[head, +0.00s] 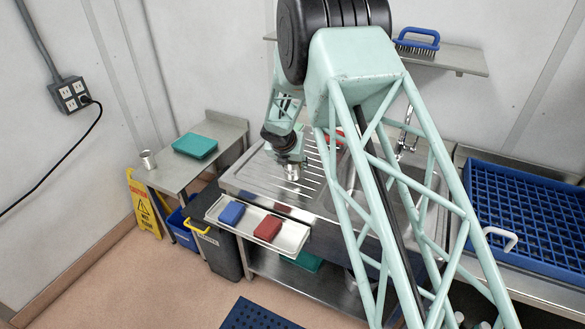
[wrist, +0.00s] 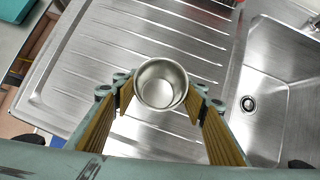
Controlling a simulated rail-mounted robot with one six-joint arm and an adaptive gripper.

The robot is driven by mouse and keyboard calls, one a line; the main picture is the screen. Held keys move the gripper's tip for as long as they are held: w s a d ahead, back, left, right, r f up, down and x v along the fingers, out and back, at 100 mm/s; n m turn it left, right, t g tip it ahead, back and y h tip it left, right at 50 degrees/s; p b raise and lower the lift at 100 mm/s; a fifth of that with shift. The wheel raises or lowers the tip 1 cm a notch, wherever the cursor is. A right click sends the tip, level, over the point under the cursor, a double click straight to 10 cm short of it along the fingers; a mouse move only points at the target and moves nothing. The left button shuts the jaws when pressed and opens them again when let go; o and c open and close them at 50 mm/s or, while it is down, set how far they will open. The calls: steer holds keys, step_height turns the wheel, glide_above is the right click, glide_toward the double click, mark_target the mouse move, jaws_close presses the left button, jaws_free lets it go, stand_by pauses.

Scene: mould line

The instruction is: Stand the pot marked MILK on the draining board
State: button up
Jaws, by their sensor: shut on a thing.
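My gripper (head: 291,166) is over the draining board (head: 247,178), shut on a small round metal pot (wrist: 161,84). In the wrist view the pot sits upright between the two fingers, its open mouth facing the camera and its inside empty. The ribbed board (wrist: 75,72) spreads out beneath it. I cannot tell whether the pot's base touches the board. No marking is readable on this pot. Another metal pot (head: 148,160) stands on the side table at the left, also with no readable marking.
The sink basin (wrist: 268,95) lies right of the board. A tray (head: 292,233) with a blue block (head: 231,213) and a red block (head: 268,228) sits along the front edge. A blue rack (head: 530,215) stands right.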

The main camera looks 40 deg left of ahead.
steer(key=shift+f, duration=0.7)
steer(key=shift+f, duration=0.2)
steer(key=o, duration=0.9)
steer(key=shift+r, duration=0.2)
steer(key=shift+s+r, duration=0.15)
steer(key=shift+r, duration=0.25)
steer(key=v, duration=1.1)
steer(key=shift+d, duration=0.15)
